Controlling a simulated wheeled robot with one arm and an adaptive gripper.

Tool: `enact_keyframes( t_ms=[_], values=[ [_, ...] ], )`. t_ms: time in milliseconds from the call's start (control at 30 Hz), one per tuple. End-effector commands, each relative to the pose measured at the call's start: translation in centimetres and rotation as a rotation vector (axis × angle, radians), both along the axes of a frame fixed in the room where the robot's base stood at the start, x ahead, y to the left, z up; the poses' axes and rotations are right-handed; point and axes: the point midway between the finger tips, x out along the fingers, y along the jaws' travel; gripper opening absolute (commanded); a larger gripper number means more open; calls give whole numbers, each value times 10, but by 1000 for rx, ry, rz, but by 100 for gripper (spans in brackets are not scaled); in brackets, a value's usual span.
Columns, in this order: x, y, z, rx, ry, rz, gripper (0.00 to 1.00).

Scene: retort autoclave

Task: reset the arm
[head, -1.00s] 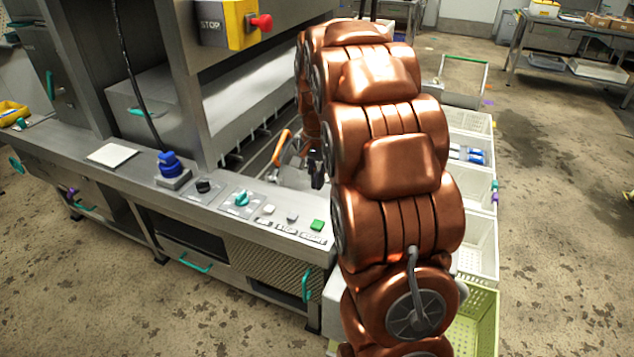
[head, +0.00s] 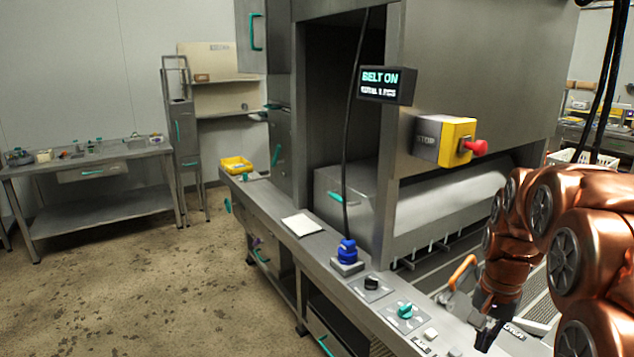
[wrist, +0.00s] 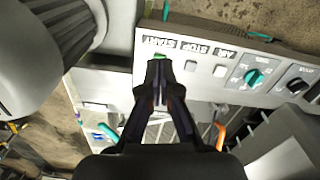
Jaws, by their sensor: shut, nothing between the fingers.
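My copper-coloured arm fills the right edge of the head view. My dark gripper (head: 487,335) is low at the right there, by the front control panel. In the wrist view my gripper (wrist: 158,78) has its fingertips together with nothing between them. They point at the panel's green button (wrist: 158,57) and partly cover it, beside the START label. I cannot tell whether they touch it. The white STOP button (wrist: 190,66) and another white button (wrist: 220,71) are to the right, then a teal knob (wrist: 254,77). The teal knob also shows in the head view (head: 405,311).
A display (head: 386,84) reads BELT ON. A yellow STOP box with a red button (head: 474,147) juts from the machine. An orange handle (head: 463,272) is close to my gripper. A blue knob (head: 347,252) stands on the panel. Open floor lies at left before a side table (head: 110,220).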

Motion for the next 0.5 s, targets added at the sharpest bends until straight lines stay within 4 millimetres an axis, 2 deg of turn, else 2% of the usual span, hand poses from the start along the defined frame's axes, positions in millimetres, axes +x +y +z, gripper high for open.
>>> enact_keyframes(
  t_ms=[33, 200, 500],
  values=[
    [-13, 14, 4, 3, 6, 43, 0],
    [-56, 52, 10, 15, 28, 189, 0],
    [-138, 105, 9, 37, 69, 454, 0]
  ],
)
